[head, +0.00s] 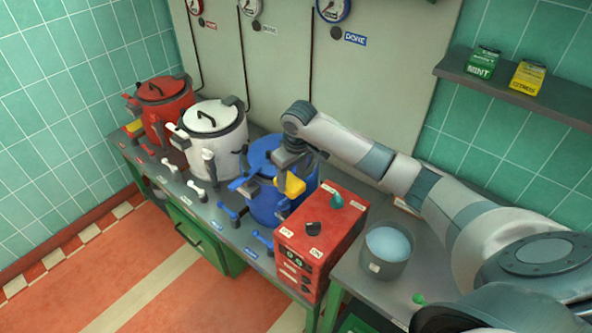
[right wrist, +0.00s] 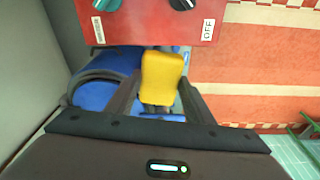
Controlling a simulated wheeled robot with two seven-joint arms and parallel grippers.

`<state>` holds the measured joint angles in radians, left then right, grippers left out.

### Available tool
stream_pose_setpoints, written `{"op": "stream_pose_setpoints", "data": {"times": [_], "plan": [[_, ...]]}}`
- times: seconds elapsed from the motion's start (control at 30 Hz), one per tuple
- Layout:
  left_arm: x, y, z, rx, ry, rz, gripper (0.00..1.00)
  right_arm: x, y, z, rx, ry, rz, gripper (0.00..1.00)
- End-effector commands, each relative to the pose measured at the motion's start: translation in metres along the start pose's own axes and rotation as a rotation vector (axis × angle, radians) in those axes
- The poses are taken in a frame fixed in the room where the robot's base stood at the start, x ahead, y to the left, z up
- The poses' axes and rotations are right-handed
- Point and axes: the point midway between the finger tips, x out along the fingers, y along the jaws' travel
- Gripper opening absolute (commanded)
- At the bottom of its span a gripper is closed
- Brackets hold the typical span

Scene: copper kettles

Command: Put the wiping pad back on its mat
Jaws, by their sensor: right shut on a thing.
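The yellow wiping pad (head: 290,185) is held up in front of the blue kettle (head: 262,205), just left of the red control box. My right gripper (head: 285,168) is shut on it. In the right wrist view the pad (right wrist: 162,78) sits between the two dark fingers, with the blue kettle (right wrist: 100,92) beside and below it. I cannot make out the mat for certain; a small pale-edged flat thing (head: 405,206) shows partly behind my right arm, near the bucket. My left gripper is not in view.
The red control box (head: 318,240) with knobs stands close to the pad; it also fills the top of the right wrist view (right wrist: 145,25). A grey bucket (head: 380,262) stands right of it. White (head: 225,150) and red (head: 165,105) kettles stand farther left.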

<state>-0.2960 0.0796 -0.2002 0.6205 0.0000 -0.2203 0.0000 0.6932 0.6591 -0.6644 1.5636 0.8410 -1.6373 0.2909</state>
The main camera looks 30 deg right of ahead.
Motion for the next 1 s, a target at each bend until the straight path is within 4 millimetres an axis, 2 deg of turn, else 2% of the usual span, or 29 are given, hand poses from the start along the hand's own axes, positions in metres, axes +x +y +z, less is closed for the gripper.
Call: {"op": "stream_pose_setpoints", "data": {"times": [0.1, 0.23, 0.47, 0.57, 0.6, 0.7, 1.0], "plan": [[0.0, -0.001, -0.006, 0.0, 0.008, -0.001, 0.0, -0.002, -0.021, 0.013, 0.015, 0.0, 0.004, 0.27], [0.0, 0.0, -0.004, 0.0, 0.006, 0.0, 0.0, -0.006, -0.051, 0.035, 0.045, -0.001, 0.01, 0.27], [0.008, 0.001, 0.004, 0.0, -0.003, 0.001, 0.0, -0.007, -0.116, 0.1, 0.111, -0.005, 0.019, 0.27], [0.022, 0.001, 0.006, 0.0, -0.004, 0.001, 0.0, 0.0, -0.14, 0.132, 0.14, -0.006, 0.021, 0.27], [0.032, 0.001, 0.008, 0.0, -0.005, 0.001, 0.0, 0.007, -0.149, 0.146, 0.151, -0.006, 0.02, 0.27], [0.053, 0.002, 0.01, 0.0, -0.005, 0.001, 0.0, 0.023, -0.163, 0.17, 0.176, -0.006, 0.021, 0.27], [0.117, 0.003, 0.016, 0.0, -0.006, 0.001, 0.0, 0.079, -0.179, 0.207, 0.207, -0.006, 0.021, 0.27]]}}
